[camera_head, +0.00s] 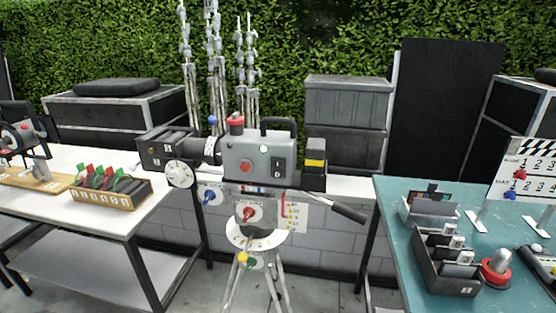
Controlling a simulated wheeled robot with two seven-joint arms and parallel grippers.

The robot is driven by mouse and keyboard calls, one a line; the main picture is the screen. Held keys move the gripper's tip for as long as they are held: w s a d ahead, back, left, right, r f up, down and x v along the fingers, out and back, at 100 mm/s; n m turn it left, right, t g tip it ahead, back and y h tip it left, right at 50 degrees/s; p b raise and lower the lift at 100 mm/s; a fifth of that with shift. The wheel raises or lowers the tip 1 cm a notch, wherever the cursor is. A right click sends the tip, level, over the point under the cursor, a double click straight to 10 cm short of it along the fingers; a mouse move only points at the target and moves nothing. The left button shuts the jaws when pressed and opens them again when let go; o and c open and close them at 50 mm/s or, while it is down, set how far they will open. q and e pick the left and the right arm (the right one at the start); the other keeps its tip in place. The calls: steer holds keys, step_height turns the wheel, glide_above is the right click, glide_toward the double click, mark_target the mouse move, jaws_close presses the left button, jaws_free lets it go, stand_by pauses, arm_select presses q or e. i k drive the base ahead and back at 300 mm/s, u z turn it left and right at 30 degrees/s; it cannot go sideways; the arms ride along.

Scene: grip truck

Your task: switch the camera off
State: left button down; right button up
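The film camera (243,150) stands upright on a tripod (255,275) in the middle of the view. It has a grey body, a black top handle, and a dark box and lens at its left. Below the light are a round red button (246,164) and a black rocker switch (278,167) with white marks too small to read surely. A red knob (236,121) sits on top. Neither of my grippers is in view, and nothing touches the camera.
A pan handle (335,207) sticks out to the right below the camera. A white table (130,215) at left holds a slotted wooden rack (110,196). A teal table (395,200) at right holds black trays, a red-topped button (496,266) and a clapperboard (525,170).

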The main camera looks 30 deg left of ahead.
mark_target(277, 165)
steer(key=u, duration=1.3)
steer(key=k, duration=0.5)
steer(key=u, duration=0.9)
steer(key=i, duration=0.7)
steer(key=z, duration=0.3)
